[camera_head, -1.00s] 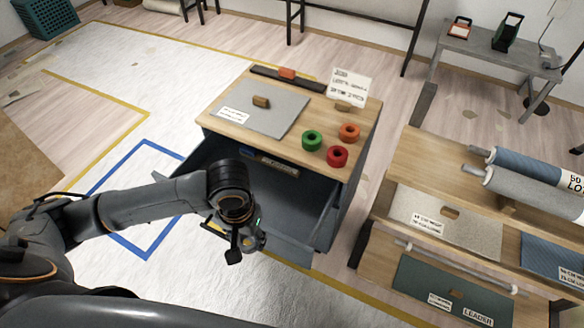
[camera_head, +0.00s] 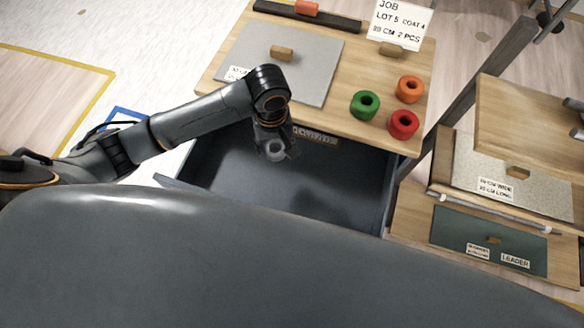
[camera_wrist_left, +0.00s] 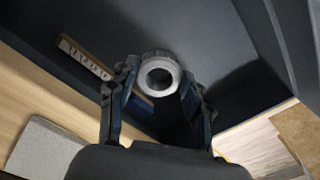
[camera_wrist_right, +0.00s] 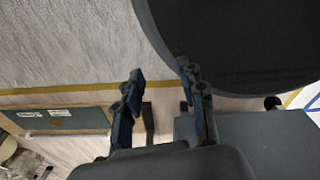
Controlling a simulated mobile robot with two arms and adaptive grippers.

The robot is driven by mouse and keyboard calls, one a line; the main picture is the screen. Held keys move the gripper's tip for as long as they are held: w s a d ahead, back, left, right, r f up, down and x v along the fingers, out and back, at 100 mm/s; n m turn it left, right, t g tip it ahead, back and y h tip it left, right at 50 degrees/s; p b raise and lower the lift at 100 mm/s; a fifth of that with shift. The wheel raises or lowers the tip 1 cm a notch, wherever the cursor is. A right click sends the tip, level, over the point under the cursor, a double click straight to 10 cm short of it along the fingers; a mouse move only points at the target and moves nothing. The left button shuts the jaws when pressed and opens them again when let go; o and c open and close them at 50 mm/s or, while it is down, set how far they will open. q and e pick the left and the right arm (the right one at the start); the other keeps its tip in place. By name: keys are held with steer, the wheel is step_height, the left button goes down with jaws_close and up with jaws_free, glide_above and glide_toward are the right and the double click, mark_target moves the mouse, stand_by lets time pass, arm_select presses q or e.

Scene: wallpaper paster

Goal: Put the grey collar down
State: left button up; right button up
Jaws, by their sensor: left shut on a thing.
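The grey collar (camera_wrist_left: 158,75) is a pale ring with a round hole, held between the fingertips of my left gripper (camera_wrist_left: 160,88) in the left wrist view. In the head view the left gripper (camera_head: 277,152) hangs over the open drawer (camera_head: 240,185) of the wooden cabinet, with the grey collar (camera_head: 275,153) at its tip. I cannot tell how high the collar is above the drawer floor. My right gripper (camera_wrist_right: 160,92) is open and empty in the right wrist view, and does not show in the head view.
Green (camera_head: 365,104), orange (camera_head: 410,89) and red (camera_head: 403,123) collars stand on the cabinet top, beside a grey sheet (camera_head: 305,60) and a job card (camera_head: 400,20). A shelf unit (camera_head: 530,120) stands at the right. The drawer interior looks mostly clear.

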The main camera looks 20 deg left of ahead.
arm_select(q)
step_height(320, 180, down, 2)
steer(key=d+f, duration=0.1)
steer(key=b, duration=0.1)
glide_above(281, 172)
step_height(281, 172, down, 4)
steer(key=shift+r+n, duration=0.1)
steer(key=shift+n, duration=0.3)
steer(key=shift+f, duration=0.6)
step_height(281, 172, down, 3)
steer(key=shift+w+f+b, duration=0.1)
steer(key=shift+f+b, duration=0.05)
steer(key=shift+b, duration=0.15)
arm_select(e)
steer(key=shift+s+d+f, duration=0.15)
steer(key=shift+s+f, duration=0.2)
steer(key=shift+f, duration=0.3)
steer(key=shift+s+d+f, duration=0.1)
steer(key=shift+s+f, duration=0.25)
steer(key=shift+f, duration=0.25)
steer(key=shift+d, duration=0.1)
arm_select(q)
steer(key=o, duration=1)
steer(key=shift+f, duration=0.1)
steer(key=shift+o, duration=1.4)
arm_select(e)
steer(key=shift+s+d, duration=0.2)
steer(key=shift+d, duration=0.2)
